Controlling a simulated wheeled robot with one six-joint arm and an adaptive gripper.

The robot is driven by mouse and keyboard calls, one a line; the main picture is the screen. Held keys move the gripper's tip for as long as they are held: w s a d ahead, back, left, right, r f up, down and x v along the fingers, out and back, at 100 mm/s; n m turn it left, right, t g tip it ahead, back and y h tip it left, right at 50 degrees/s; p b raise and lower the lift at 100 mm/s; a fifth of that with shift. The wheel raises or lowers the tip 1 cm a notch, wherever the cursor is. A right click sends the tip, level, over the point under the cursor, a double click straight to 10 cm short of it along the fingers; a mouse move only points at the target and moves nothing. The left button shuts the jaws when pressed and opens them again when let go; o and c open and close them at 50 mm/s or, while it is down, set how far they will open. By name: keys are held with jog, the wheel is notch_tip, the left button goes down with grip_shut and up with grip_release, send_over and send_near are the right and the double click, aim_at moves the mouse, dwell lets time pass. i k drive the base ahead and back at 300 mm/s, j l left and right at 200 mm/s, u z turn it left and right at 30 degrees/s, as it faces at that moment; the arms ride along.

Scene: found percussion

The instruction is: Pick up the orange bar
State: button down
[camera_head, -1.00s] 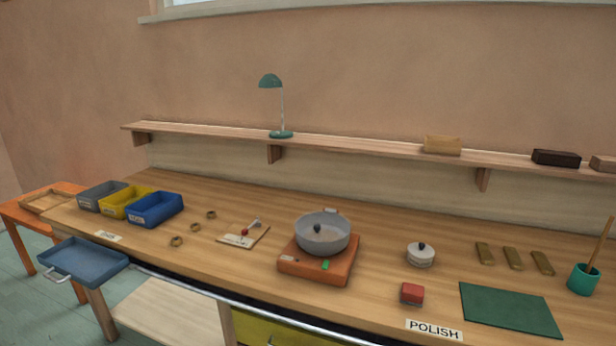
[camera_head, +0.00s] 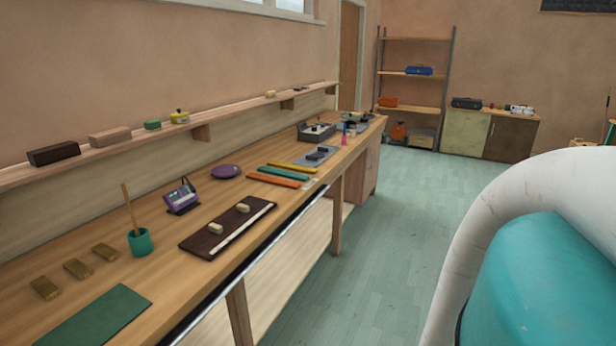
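The orange bar (camera_head: 275,181) lies flat on the workbench, right of the middle of its length and close to the front edge. It is the nearest of three long coloured bars lying side by side. The teal bar (camera_head: 284,173) lies just behind it, and the yellow bar (camera_head: 293,167) is behind that. Nothing covers the orange bar. My gripper is not in view. A white and teal part at the lower right is my own arm, close to the camera.
A dark brown board (camera_head: 228,228) with small pale blocks lies nearer on the workbench (camera_head: 160,268). A grey tray (camera_head: 318,155) lies beyond the bars. The floor (camera_head: 400,230) right of the bench is clear.

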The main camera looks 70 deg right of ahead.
aim_at(255, 176)
jog(key=z, duration=1.55)
jog(key=i+l+z, duration=0.25)
jog(key=i, duration=0.35)
jog(key=i+l+z, duration=0.2)
jog(key=i, duration=0.45)
